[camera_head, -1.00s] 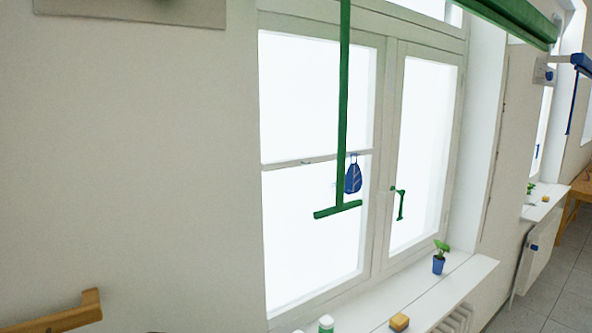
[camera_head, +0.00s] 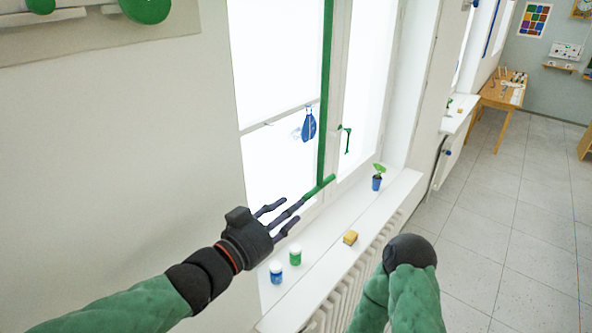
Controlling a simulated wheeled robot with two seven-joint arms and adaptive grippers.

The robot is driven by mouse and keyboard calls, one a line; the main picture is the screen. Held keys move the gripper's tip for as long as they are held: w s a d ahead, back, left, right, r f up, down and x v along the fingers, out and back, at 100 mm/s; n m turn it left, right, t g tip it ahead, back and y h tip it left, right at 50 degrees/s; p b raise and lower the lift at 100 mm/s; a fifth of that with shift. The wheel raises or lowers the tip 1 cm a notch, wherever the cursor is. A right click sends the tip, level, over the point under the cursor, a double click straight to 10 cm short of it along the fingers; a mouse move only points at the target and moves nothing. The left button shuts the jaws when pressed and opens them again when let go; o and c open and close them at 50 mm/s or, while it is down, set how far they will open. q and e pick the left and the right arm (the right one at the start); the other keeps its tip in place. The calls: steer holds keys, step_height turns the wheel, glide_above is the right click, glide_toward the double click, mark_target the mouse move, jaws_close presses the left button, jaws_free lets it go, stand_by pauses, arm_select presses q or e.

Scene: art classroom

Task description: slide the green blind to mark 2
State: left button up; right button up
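The green blind's pull shows as a long vertical green rod (camera_head: 325,95) in front of the window, with a short crossbar handle (camera_head: 326,182) at its lower end. The blind's upper part is out of the picture. My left gripper (camera_head: 287,212) comes in from the lower left, its dark fingers spread and pointing up and right. One fingertip meets the left end of the crossbar in the picture; I cannot tell if they touch. The fingers are not closed around the bar. No mark 2 is visible. My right arm shows at lower right, its gripper unseen.
The white sill (camera_head: 330,255) holds a blue-labelled jar (camera_head: 276,272), a green-labelled jar (camera_head: 295,255), a yellow sponge (camera_head: 350,237) and a potted plant (camera_head: 377,178). A radiator (camera_head: 345,292) is below. A blue pendant (camera_head: 308,125) hangs at the window. The floor at right is clear.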

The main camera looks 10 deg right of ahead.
mark_target(318, 189)
arm_select(q)
steer(key=p+x, duration=0.2)
steer(key=x, duration=0.9)
steer(key=shift+r, duration=0.15)
steer(key=shift+s+d, duration=0.1)
jaws_close()
